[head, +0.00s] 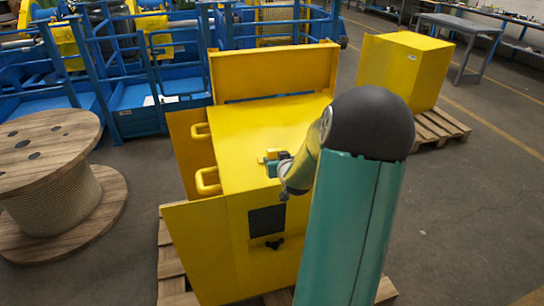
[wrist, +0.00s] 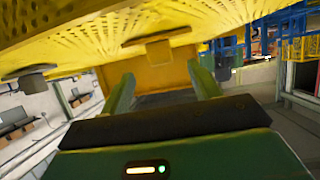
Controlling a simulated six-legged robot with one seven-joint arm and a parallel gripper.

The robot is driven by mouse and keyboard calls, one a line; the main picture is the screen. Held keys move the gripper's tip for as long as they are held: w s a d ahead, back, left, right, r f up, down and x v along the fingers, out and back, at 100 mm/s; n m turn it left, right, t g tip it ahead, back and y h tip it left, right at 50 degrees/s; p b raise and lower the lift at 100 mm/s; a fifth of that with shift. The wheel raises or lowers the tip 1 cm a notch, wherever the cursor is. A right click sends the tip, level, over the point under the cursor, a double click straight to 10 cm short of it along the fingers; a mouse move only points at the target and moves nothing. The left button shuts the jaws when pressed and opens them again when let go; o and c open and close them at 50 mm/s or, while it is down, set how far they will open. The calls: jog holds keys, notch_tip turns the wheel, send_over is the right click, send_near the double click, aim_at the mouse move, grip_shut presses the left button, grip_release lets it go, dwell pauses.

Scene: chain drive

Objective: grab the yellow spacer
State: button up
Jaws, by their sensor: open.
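My gripper (head: 277,163) is over the top of the yellow machine housing (head: 235,150) in the head view. In the wrist view my gripper (wrist: 161,72) is open, its two green fingers apart with no object clearly held between them. A small yellow piece (head: 271,154) shows right by my fingertips in the head view; it may be the spacer, but it is too small to tell. In the wrist view a yellow block (wrist: 160,52) sits against a perforated yellow surface (wrist: 80,30), just above the fingertips. I cannot tell whether it is the spacer.
The housing stands on a wooden pallet (head: 172,262), with a raised yellow panel (head: 270,70) behind. A cable spool (head: 50,145) is at left, blue railings (head: 130,85) behind. A yellow box (head: 402,65) stands back right. The floor (head: 465,200) at right is clear.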

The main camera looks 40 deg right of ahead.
aim_at(274, 153)
jog(key=shift+w+d+f, duration=0.25)
jog(key=shift+w+d, duration=0.25)
jog(key=shift+r+x, duration=0.15)
jog(key=shift+x, duration=1.2)
jog(key=shift+r+x, duration=0.15)
jog(key=shift+x, duration=1.2)
jog(key=shift+w+a, duration=0.1)
jog(key=shift+w, duration=0.1)
jog(key=c, duration=1.1)
jog(key=shift+c, duration=0.2)
jog(key=shift+r, duration=0.1)
